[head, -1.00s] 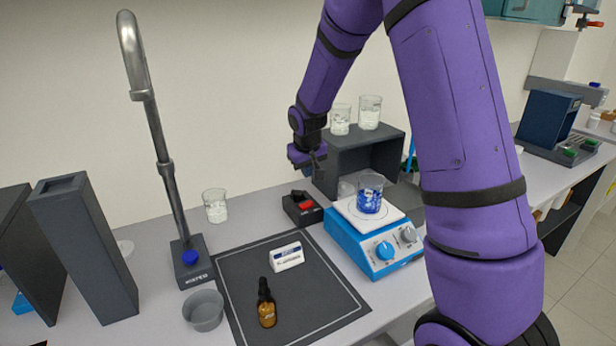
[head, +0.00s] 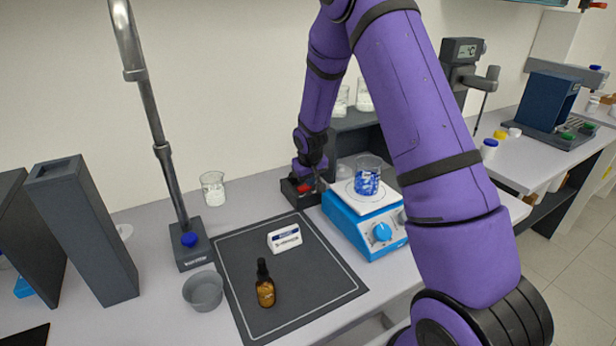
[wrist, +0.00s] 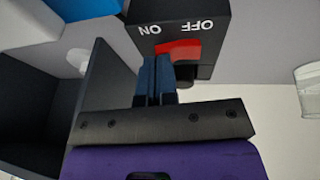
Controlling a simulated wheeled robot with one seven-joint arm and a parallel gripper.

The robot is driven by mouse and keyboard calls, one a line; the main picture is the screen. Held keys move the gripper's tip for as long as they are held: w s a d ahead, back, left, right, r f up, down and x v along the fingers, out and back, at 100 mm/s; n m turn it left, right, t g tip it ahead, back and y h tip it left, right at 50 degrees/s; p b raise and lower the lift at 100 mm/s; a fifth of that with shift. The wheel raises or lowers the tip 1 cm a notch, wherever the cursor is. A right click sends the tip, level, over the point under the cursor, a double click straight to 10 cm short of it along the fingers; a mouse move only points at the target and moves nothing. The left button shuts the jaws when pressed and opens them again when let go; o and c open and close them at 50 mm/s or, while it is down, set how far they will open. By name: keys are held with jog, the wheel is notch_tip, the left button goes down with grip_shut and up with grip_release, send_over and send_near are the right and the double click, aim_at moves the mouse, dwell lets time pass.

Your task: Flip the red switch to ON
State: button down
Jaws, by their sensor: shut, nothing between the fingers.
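The red switch (wrist: 180,49) sits on a dark box (wrist: 211,13) marked ON and OFF, upside down in the wrist view. In the head view the red switch (head: 304,188) shows on its dark box (head: 290,197), partly behind my gripper. My gripper (wrist: 157,60) is shut and empty. Its fingertips are at the edge of the red rocker, toward the ON side of the label; whether they touch it I cannot tell. In the head view my gripper (head: 317,183) is down at the box. Which way the rocker is tilted is not clear.
A blue hotplate (head: 352,226) with a beaker of blue contents (head: 367,180) stands right of the switch box. A dark shelf (head: 362,122) is behind it. A dark mat (head: 322,277) with a brown bottle (head: 265,288) and a white box (head: 284,239) lies in front.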

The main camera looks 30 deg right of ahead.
aim_at(305, 189)
jog(key=shift+d+f, duration=0.1)
jog(key=shift+d, duration=0.05)
jog(key=shift+d+f+y, duration=0.15)
jog(key=shift+f+y, duration=0.05)
jog(key=shift+y, duration=0.1)
jog(key=shift+a, duration=0.3)
jog(key=shift+a+r, duration=0.25)
jog(key=shift+a, duration=0.3)
jog(key=shift+r, duration=0.2)
notch_tip(305, 189, up, 4)
jog(key=shift+a+f, duration=0.1)
jog(key=s+d+r, duration=0.2)
jog(key=s+r, duration=0.1)
jog(key=r, duration=0.6)
